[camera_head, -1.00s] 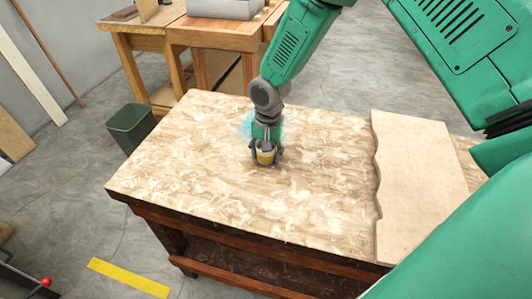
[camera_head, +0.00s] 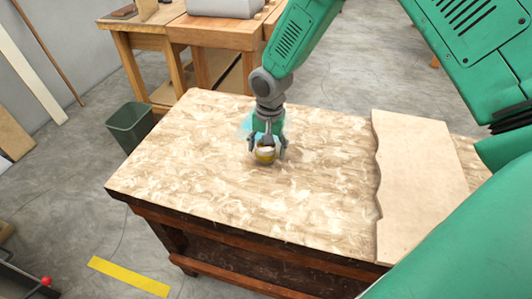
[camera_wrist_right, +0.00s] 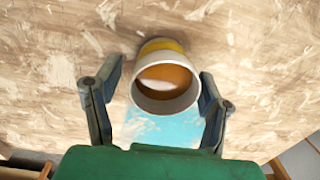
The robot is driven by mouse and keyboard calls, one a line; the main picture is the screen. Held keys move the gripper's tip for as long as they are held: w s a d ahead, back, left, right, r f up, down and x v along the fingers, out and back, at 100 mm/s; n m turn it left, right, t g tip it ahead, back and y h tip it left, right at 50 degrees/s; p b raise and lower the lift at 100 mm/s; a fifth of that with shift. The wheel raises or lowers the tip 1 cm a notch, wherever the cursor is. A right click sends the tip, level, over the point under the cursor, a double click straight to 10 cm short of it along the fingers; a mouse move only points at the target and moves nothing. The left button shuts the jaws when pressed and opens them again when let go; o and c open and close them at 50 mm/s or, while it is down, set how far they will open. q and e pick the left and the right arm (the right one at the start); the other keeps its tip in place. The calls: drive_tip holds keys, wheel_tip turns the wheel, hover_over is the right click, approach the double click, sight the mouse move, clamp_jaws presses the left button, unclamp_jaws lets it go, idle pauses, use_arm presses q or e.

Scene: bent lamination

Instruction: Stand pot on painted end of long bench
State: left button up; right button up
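The pot (camera_head: 265,155) is small, yellow with a pale rim, and appears to stand upright on the long bench (camera_head: 200,190), which has a mottled tan top. A light blue painted patch (camera_head: 244,125) lies just behind it, partly hidden by my right gripper. In the right wrist view the pot (camera_wrist_right: 167,78) shows its open mouth, and its rim overlaps the blue patch (camera_wrist_right: 160,128); its base looks to be on bare board beyond the patch. My right gripper (camera_head: 267,150) is open above and around the pot, with gaps between both fingers and the pot. My left gripper is out of view.
A pale wavy-edged board (camera_head: 415,185) lies on the bench's right part. A green bin (camera_head: 130,125) stands on the floor at the bench's left. A wooden table (camera_head: 215,35) with a grey box is behind. The bench top left of the pot is clear.

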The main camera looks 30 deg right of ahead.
drive_tip(key=r, duration=1)
drive_tip(key=shift+s+r, duration=0.2)
drive_tip(key=shift+r, duration=0.05)
drive_tip(key=shift+d, duration=0.1)
